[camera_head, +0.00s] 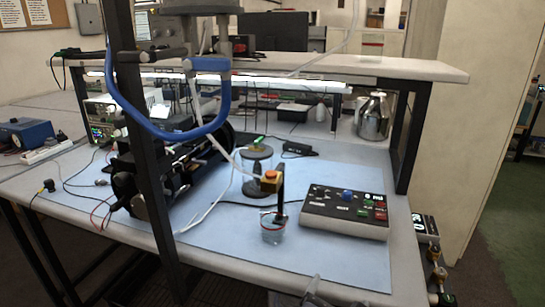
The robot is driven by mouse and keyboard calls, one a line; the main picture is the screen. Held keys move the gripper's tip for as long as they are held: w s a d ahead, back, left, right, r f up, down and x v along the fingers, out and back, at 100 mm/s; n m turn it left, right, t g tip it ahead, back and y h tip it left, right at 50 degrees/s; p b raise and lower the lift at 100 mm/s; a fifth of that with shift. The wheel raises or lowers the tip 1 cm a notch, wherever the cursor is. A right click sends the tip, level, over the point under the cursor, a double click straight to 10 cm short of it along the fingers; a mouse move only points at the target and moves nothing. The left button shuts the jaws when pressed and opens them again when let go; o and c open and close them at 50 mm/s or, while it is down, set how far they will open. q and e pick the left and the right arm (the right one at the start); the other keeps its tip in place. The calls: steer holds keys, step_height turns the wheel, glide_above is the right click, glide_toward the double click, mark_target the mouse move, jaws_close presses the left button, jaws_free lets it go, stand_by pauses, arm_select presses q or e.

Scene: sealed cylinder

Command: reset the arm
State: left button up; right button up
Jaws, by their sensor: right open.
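An orange-brown block (270,181) is beside the bar's top. My right gripper (314,291) shows only partly at the bottom edge, in front of the bench and apart from these things. It is open, with nothing seen in it. My left gripper is not in view.
A control panel (345,211) with coloured buttons lies right of the cup. A metal jug (373,117) stands at the back right. A black machine (180,170) with loose cables fills the left.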

steer(key=s+d+f+m+g+p, duration=0.35)
steer(key=s+d+m+g, duration=0.55)
steer(key=d+m, duration=0.45)
steer(key=s+a+r+m+t+y+p, duration=0.1)
steer(key=s+a+r+m+y, duration=0.3)
steer(key=m+y, duration=0.5)
steer(key=r+m+p, duration=0.1)
steer(key=m, duration=0.6)
steer(key=shift+s+a+r+m+p, duration=0.15)
steer(key=shift+s+a+m+p, duration=0.1)
steer(key=shift+a+m+p, duration=0.15)
